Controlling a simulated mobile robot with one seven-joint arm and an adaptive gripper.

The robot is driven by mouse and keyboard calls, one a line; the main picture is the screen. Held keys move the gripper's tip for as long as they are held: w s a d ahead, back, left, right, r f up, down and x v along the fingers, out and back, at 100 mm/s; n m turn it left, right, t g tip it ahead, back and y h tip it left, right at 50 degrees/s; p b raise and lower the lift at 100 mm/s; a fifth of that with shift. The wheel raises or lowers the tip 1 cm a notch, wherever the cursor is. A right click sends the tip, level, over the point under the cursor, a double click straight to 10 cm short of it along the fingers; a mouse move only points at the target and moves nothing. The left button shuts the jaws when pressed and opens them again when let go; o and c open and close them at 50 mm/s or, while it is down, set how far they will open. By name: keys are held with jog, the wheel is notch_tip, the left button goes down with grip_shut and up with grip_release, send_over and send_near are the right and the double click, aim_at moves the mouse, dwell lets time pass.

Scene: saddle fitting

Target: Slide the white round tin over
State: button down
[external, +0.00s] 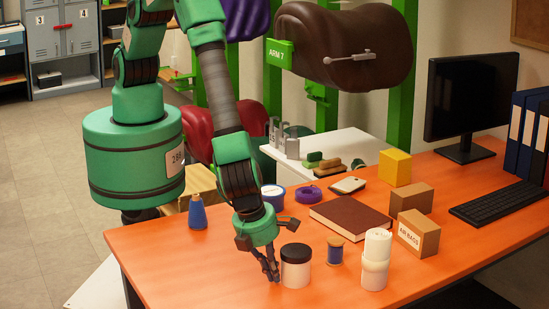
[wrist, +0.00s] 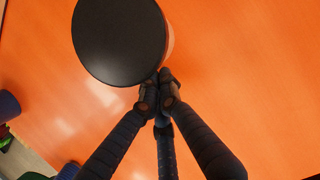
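The white round tin (external: 296,272) with a black lid stands upright on the orange table near its front edge. In the wrist view its black lid (wrist: 120,40) fills the upper left, with a pale sliver of its side at the lid's right. My gripper (external: 274,276) points down just left of the tin, low by the table. In the wrist view the fingertips of my gripper (wrist: 158,92) are drawn together at the lid's lower edge, with nothing seen between them. I cannot tell whether they touch the tin.
Right of the tin stand a blue thread spool (external: 336,250) and a stack of white rolls (external: 376,260). A brown book (external: 350,217) lies behind it. Cardboard boxes (external: 418,233) stand farther right.

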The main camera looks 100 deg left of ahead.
aim_at(263, 287)
jog(key=shift+s+d, duration=0.3)
jog(key=shift+d, duration=0.05)
jog(key=shift+s+d, duration=1.1)
jog(key=p+v, duration=0.1)
jog(key=v, duration=0.9)
jog(key=shift+p, duration=0.35)
jog(key=shift+w+a, duration=0.1)
jog(key=w+r+n+g+h, duration=0.1)
jog(key=w+n+g+h, duration=0.1)
jog(key=w+n, duration=1.3)
jog(key=shift+w+d+n, duration=0.3)
jog(key=shift+w+n, duration=0.05)
jog(key=shift+n, duration=0.25)
